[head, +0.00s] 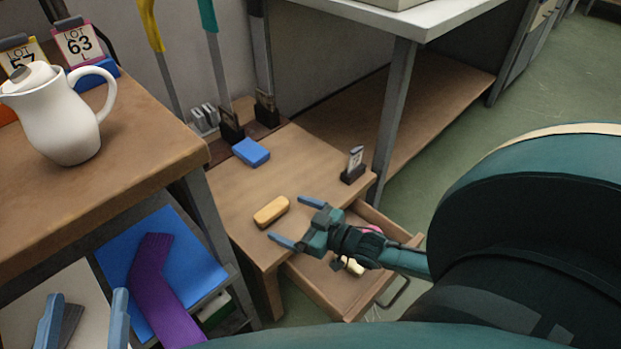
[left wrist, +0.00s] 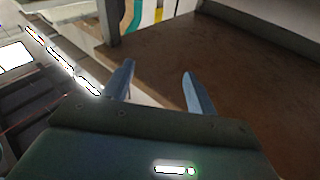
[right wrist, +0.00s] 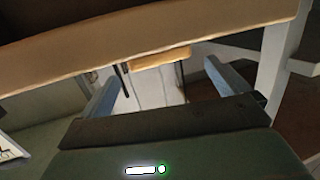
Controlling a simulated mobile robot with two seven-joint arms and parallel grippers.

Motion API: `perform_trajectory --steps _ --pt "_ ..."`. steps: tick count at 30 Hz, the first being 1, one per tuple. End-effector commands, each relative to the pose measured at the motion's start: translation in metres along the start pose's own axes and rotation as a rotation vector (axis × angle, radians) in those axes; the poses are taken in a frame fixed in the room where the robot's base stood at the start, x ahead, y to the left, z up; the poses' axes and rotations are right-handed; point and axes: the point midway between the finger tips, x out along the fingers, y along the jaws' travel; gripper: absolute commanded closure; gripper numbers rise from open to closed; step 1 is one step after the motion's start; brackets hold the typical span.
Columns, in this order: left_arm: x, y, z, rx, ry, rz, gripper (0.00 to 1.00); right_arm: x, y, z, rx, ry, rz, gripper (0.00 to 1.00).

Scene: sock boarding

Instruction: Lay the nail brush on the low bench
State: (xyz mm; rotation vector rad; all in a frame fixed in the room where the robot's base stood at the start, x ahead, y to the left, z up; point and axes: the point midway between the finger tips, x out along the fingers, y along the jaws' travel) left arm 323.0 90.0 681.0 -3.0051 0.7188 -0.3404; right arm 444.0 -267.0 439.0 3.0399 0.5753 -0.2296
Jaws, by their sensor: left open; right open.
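A tan rounded block that looks like the nail brush (head: 271,211) lies flat on the low bench (head: 302,163), near its front left edge. My right gripper (head: 296,222) is open and empty, its fingers pointing toward the brush from the right, with a gap between. In the right wrist view a tan strip shows between its fingers (right wrist: 158,84); I cannot tell if it is the brush. My left gripper (head: 83,307) is open and empty at the lower left, by the shelf. The left wrist view shows its fingers (left wrist: 157,80) apart with nothing between.
An open drawer (head: 331,285) below the bench holds a pink thing and a cream one. A blue block (head: 251,152) and a small dark stand (head: 353,166) are on the bench. A white jug (head: 62,115) stands on the higher table; a purple sock (head: 152,280) lies below.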

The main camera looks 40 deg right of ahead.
Motion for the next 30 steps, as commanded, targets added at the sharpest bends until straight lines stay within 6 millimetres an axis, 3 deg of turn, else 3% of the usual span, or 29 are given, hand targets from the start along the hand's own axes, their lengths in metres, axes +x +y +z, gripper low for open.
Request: perform_trajectory --steps 3,9,30 --pt "0.0 -0.002 -0.004 0.023 -0.014 -0.005 0.43 -0.026 0.0 -0.002 0.001 -0.003 0.0 0.0" --pt "-0.001 -0.003 -0.002 0.046 -0.024 -0.009 0.43 -0.05 0.0 -0.001 0.0 -0.001 0.0 0.0" --pt "-0.001 -0.005 -0.004 0.056 -0.028 -0.015 0.43 -0.055 0.0 -0.003 -0.001 0.002 0.0 0.0"
